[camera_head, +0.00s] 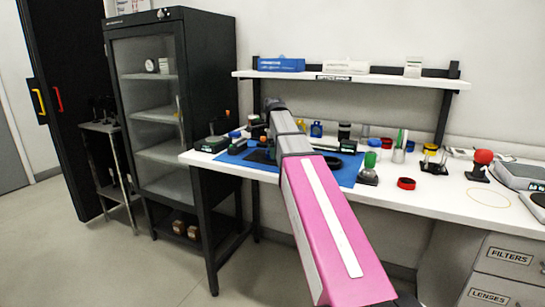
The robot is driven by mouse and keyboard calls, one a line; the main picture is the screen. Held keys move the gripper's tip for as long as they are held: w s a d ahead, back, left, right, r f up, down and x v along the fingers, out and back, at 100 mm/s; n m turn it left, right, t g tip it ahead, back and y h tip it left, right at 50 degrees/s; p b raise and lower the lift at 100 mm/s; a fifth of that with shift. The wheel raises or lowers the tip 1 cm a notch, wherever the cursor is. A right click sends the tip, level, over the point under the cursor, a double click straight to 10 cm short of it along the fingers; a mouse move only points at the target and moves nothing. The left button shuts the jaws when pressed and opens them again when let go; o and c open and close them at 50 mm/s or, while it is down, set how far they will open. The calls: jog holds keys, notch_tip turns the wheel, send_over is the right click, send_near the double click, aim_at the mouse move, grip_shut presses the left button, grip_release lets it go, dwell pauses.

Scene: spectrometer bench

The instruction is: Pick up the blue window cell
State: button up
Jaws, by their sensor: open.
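A small blue item with a squarish body (316,130) stands on the bench behind the blue mat, just right of my arm. It looks like the blue window cell, but it is too small to be sure. Another small blue piece (235,134) lies left of my arm. My pink and grey arm reaches over the bench from the lower right. My gripper (262,155) is a dark shape low over the mat, left of the arm, partly hidden by it. It is open and apart from the blue item.
The blue mat (345,172) covers the bench middle. A dark stand (211,143) is at the left end. A red ring (406,183), a green-topped item (370,160) and a red-knobbed stand (481,160) stand right. A shelf (350,78) hangs above. A dark cabinet (190,60) stands left.

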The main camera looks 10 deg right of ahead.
jog(key=shift+f, duration=0.25)
jog(key=c, duration=1.1)
jog(key=shift+o, duration=0.2)
